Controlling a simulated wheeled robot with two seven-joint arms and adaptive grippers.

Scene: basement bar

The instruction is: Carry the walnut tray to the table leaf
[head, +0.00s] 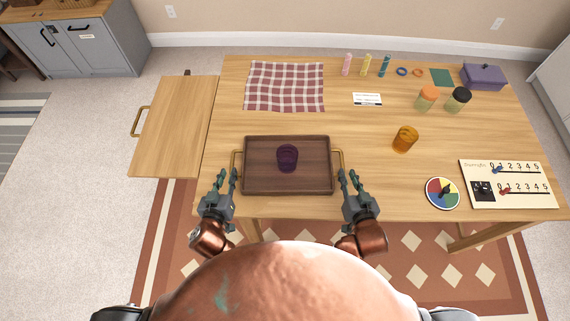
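The dark walnut tray (258,181) lies flat near the table's front edge, with a brass handle on its left side (234,163) and one on its right (341,160). A dark purple cup (287,158) stands in the tray. The table leaf (175,126) is the light wood panel left of the main tabletop. My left gripper (227,179) is open just in front of the left handle. My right gripper (349,178) is open just in front of the right handle. Neither visibly grips a handle; exact contact is unclear.
The leaf is bare, with a brass bar (135,122) on its left edge. A checked cloth (285,87) lies behind the tray. An amber cup (405,139), a colour dial (443,193) and a number board (507,184) are to the right. Jars and small items stand farther back.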

